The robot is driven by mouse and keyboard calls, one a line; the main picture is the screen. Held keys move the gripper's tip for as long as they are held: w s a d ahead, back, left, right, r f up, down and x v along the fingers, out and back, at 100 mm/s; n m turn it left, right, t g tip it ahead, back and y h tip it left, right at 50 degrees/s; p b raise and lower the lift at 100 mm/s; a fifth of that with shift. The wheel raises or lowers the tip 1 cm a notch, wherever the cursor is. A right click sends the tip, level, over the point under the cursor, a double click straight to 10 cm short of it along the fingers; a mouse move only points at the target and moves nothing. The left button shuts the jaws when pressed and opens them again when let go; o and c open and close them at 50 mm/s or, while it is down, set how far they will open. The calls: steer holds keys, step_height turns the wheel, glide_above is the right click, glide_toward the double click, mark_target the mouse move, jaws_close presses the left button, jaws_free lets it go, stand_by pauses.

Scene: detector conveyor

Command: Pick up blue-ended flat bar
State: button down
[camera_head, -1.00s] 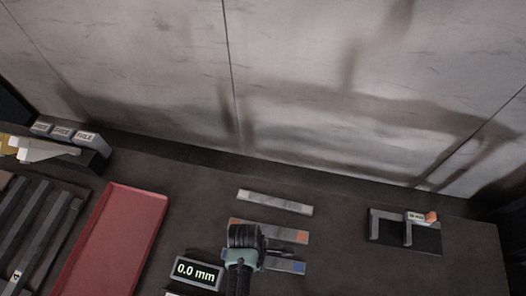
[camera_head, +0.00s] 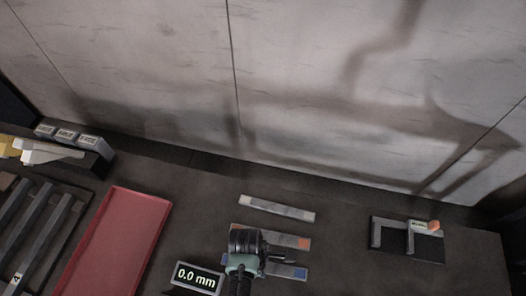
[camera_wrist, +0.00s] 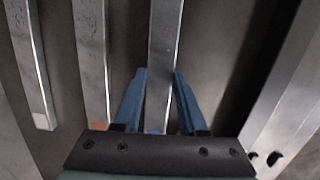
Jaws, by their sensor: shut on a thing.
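The blue-ended flat bar (camera_head: 288,271) is the lowest of three grey bars on the dark table in the head view, partly hidden by my arm. In the wrist view the bar (camera_wrist: 164,38) runs lengthwise between my gripper's two blue fingers, and its blue end shows near the palm. My gripper (camera_wrist: 159,82) is shut on this bar. In the head view my gripper (camera_head: 280,258) is low over the bars. I cannot tell whether the bar is clear of the table.
An orange-ended bar (camera_head: 292,242) lies close behind, with a pale-ended bar (camera_head: 277,208) farther back. A display reading 0.0 mm (camera_head: 197,277) stands left of my gripper. A red tray (camera_head: 118,240) lies farther left. A dark stand (camera_head: 392,236) is at right, with clear table between.

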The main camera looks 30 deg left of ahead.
step_height(320, 180, up, 9)
steer(key=shift+r, duration=0.2)
stand_by(0.3)
